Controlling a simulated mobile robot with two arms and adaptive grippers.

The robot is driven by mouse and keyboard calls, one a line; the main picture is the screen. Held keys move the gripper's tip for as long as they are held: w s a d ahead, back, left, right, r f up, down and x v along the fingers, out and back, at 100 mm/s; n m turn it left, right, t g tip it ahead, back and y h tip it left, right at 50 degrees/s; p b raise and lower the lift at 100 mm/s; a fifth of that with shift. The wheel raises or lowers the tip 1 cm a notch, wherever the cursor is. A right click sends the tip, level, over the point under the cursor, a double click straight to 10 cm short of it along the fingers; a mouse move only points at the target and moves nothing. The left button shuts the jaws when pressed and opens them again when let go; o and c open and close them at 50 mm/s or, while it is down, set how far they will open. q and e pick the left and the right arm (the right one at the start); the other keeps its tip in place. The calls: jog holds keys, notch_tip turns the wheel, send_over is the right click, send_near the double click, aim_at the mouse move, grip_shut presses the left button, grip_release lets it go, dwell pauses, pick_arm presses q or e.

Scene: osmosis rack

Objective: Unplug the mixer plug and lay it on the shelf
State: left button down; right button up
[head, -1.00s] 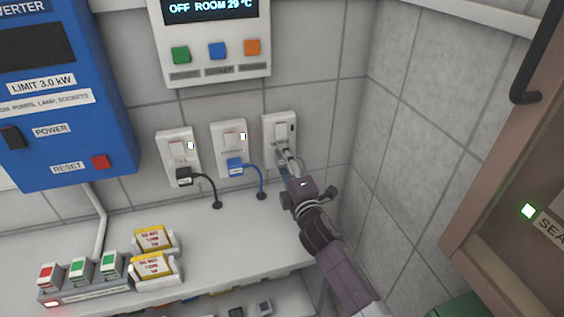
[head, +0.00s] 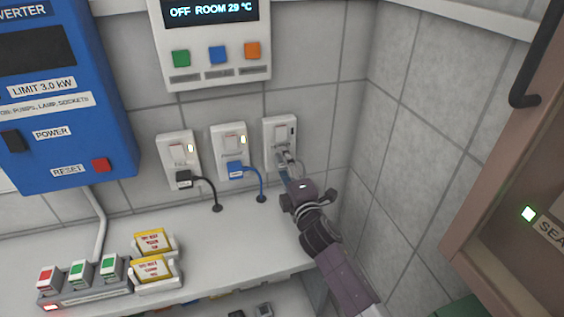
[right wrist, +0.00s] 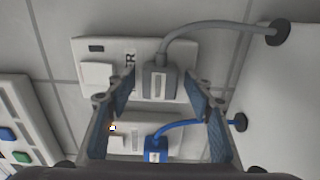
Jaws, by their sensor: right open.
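The mixer plug (right wrist: 158,82) is a grey block with a grey cable. It sits in the rightmost wall socket (head: 280,128), whose label ends in "ER" in the right wrist view. My right gripper (head: 285,160) is at this socket, above the shelf (head: 237,225). In the right wrist view my right gripper (right wrist: 159,88) is open, with one fingertip on each side of the plug and gaps showing. In the head view the gripper mostly hides the plug. My left gripper is not in view.
A blue plug (head: 235,170) and a black plug (head: 184,179) fill the sockets to the left. Yellow-and-white blocks (head: 153,269) and a switch strip (head: 80,290) occupy the shelf's left part. A side wall and a brown cabinet (head: 500,170) bound the right. The shelf's middle is clear.

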jog(key=shift+c, duration=0.3)
grip_shut()
jog(key=shift+s+f, duration=0.1)
jog(key=shift+s, duration=0.05)
jog(key=shift+p+v, duration=1.45)
jog(key=shift+v, duration=1.4)
